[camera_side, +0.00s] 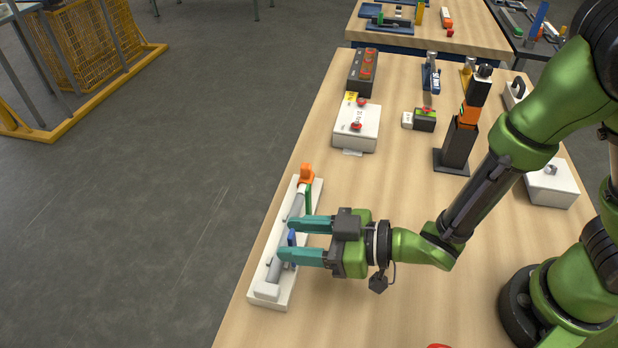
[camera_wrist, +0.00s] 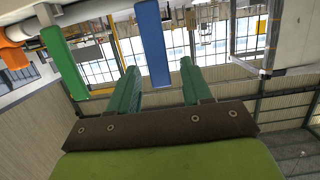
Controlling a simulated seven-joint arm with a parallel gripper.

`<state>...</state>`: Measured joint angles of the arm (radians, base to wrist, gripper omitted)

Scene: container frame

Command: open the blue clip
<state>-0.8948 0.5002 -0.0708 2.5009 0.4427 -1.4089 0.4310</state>
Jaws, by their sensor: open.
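The blue clip (camera_side: 291,238) is a small flat lever on the grey pipe (camera_side: 273,270) of a white frame (camera_side: 304,217) at the table's left edge. In the wrist view the blue clip (camera_wrist: 151,42) is a long flat bar between my fingertips. My gripper (camera_side: 286,239), also in the wrist view (camera_wrist: 158,68), is open and level, with one teal finger on each side of the clip. I see gaps beside the clip and no clear contact. The fingers partly hide the clip and pipe in the side view.
A green clip (camera_wrist: 63,60) hangs left of my fingers in the wrist view, with an orange part (camera_wrist: 12,52) further left. White box (camera_side: 357,126), dark switch box (camera_side: 363,72) and black-and-orange post (camera_side: 460,138) stand further back.

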